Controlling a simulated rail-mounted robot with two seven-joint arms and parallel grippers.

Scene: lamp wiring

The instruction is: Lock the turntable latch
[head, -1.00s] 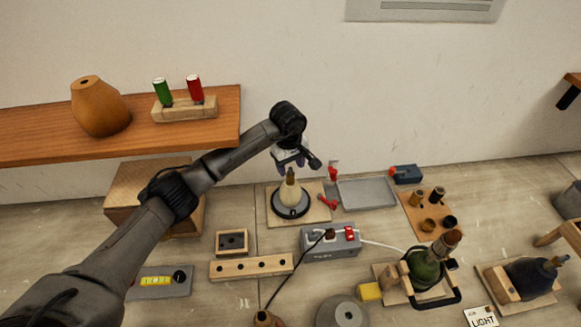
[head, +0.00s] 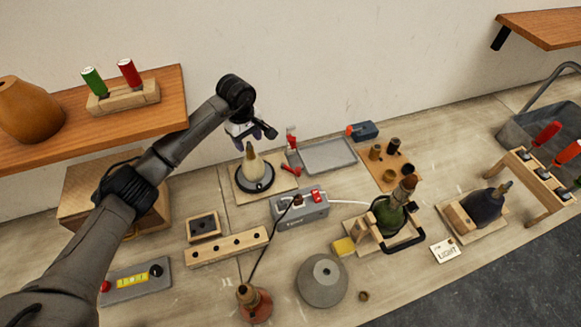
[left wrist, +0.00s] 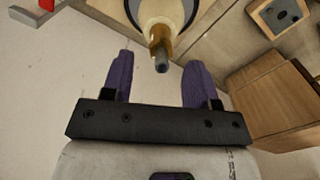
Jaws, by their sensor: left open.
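The turntable is a black disc (head: 254,188) on a wooden board (head: 285,187), and a cream bottle-shaped body (head: 251,168) stands upright on it. A red lever (head: 290,170) lies at the board's right edge; it looks like the latch, but its lock state is too small to tell. My left gripper (head: 254,132) is open and empty, just above the bottle's tip in the head view. In the left wrist view the bottle's neck (left wrist: 160,42) points toward the gap between the purple fingers (left wrist: 158,78). My right gripper is out of view.
An upright red-handled part (head: 291,138) and a grey tray (head: 328,156) are right of the turntable. A grey switch box (head: 300,211) with a cable is in front. A wooden box (head: 85,195) and a shelf (head: 150,105) are at left.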

